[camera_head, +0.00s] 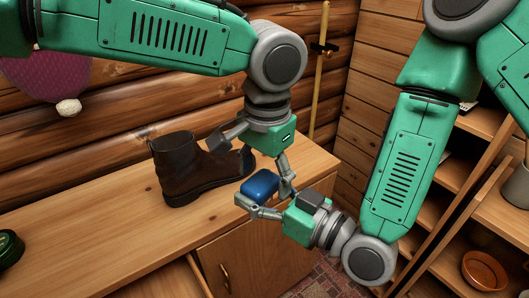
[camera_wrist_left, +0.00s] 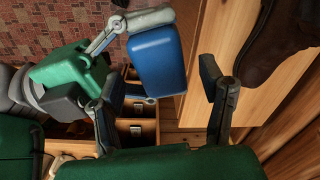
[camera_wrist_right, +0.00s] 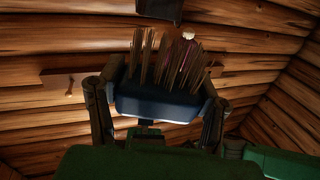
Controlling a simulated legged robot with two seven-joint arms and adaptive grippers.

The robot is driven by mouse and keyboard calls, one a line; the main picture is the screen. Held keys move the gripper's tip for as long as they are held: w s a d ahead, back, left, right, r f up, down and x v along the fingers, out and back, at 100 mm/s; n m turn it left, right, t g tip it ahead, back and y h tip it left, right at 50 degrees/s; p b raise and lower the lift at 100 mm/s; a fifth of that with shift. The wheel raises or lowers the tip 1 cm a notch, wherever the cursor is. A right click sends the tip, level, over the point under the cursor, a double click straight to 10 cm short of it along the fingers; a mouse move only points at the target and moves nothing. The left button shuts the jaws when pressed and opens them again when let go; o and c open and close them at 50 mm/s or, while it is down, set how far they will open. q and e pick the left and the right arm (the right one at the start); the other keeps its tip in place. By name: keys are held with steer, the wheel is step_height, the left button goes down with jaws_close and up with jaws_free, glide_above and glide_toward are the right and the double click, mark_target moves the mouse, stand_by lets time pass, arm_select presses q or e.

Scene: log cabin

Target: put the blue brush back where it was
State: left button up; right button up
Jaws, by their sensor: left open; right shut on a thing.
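The blue brush (camera_head: 260,186) is held by my right gripper (camera_head: 264,200) above the front right edge of the wooden cabinet top. In the right wrist view the brush (camera_wrist_right: 165,106) sits between both fingers, its brown bristles standing up away from the palm. My left gripper (camera_head: 252,165) is open just above the brush, one finger near the boot and one near the right gripper. In the left wrist view the blue back of the brush (camera_wrist_left: 157,62) lies between and beyond the open left fingers; I cannot tell whether they touch it.
A dark brown boot (camera_head: 185,170) stands on the cabinet top (camera_head: 110,225), close to my left gripper. A green round tin (camera_head: 10,247) is at the far left. Shelves with an orange bowl (camera_head: 485,270) are at the right.

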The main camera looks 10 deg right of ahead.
arm_select(q)
steer(key=shift+a+f, duration=0.1)
steer(key=shift+f, duration=0.7)
arm_select(e)
steer(key=shift+a, duration=0.1)
arm_select(q)
steer(key=c, duration=1.2)
steer(key=shift+c, duration=0.8)
arm_select(e)
steer(key=o, duration=1.6)
steer(key=shift+o, duration=0.2)
steer(key=shift+f, duration=0.1)
